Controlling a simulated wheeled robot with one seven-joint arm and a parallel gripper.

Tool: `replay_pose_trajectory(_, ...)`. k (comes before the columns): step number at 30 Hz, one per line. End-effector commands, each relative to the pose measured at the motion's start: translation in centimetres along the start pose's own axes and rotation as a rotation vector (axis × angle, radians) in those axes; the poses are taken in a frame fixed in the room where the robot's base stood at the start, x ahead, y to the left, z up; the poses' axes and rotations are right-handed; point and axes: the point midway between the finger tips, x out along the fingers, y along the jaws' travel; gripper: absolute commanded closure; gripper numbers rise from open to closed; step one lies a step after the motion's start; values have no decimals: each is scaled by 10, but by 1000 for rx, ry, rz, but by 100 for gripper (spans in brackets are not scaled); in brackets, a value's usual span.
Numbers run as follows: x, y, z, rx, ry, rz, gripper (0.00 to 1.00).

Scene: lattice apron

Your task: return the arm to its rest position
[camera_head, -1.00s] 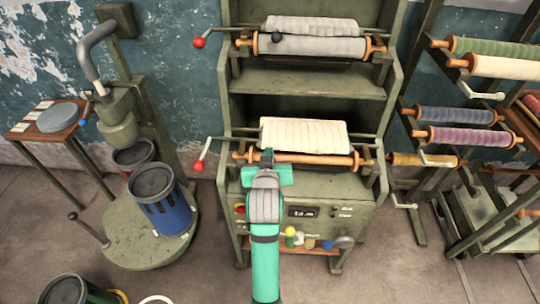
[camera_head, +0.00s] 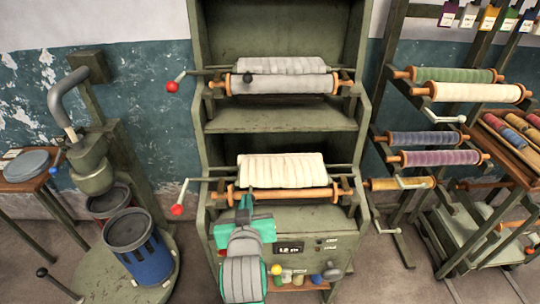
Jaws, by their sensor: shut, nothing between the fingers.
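My gripper (camera_head: 244,205), with dark narrow fingers on a teal and grey wrist, is at the lower middle of the head view. It is shut and holds nothing. It is in front of the lower orange roller (camera_head: 290,194) of the green machine and overlaps its left part in the picture. I cannot tell whether it touches the roller. My arm comes up from the bottom edge and hides part of the machine's front panel.
The green machine (camera_head: 270,120) has red-knobbed cranks (camera_head: 177,210) on its left and cream cloth (camera_head: 282,170) above the lower roller. A blue bin (camera_head: 140,260) stands at left. A rack of rolls (camera_head: 430,138) stands at right. Bare floor shows between machine and rack.

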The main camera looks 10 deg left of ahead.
Motion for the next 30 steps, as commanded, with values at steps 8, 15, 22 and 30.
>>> replay_pose_trajectory(8, 0, 5, 20, 12, -3, 10, 100)
replay_pose_trajectory(15, -7, 19, 85, 51, 8, 45, 100)
replay_pose_trajectory(22, -30, 30, 147, 87, 23, 86, 100)
replay_pose_trajectory(30, -74, 40, 212, 123, 42, 139, 100)
